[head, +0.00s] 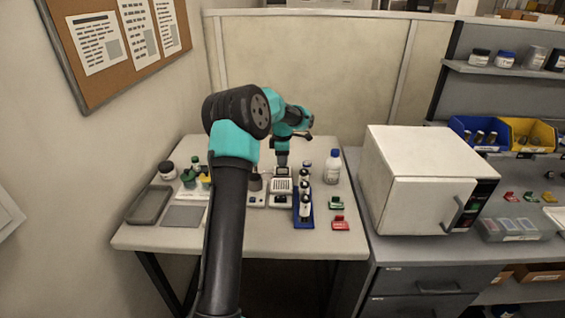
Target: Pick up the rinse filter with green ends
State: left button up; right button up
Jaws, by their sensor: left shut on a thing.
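My left arm reaches over the table, and its gripper (283,168) points down above the back middle, by a small white-and-grey device (282,186). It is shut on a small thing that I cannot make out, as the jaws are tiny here. I cannot pick out a rinse filter with green ends for certain. My right gripper is not in view.
A blue rack (303,212) with several dark vials stands right of the device. A white bottle with a blue cap (332,167) and a red piece (340,223) are further right. A grey tray (149,204) is at the left. A white oven-like box (415,180) stands on the right bench.

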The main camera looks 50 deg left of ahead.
pick_arm(q)
jog(key=s+d, duration=0.3)
jog(key=d, duration=0.1)
jog(key=s+d+r, duration=0.1)
jog(key=s+d, duration=0.6)
jog(key=shift+s+d+r, duration=0.1)
jog(key=shift+d+r, duration=0.05)
jog(key=shift+d, duration=0.2)
jog(key=shift+s, duration=0.1)
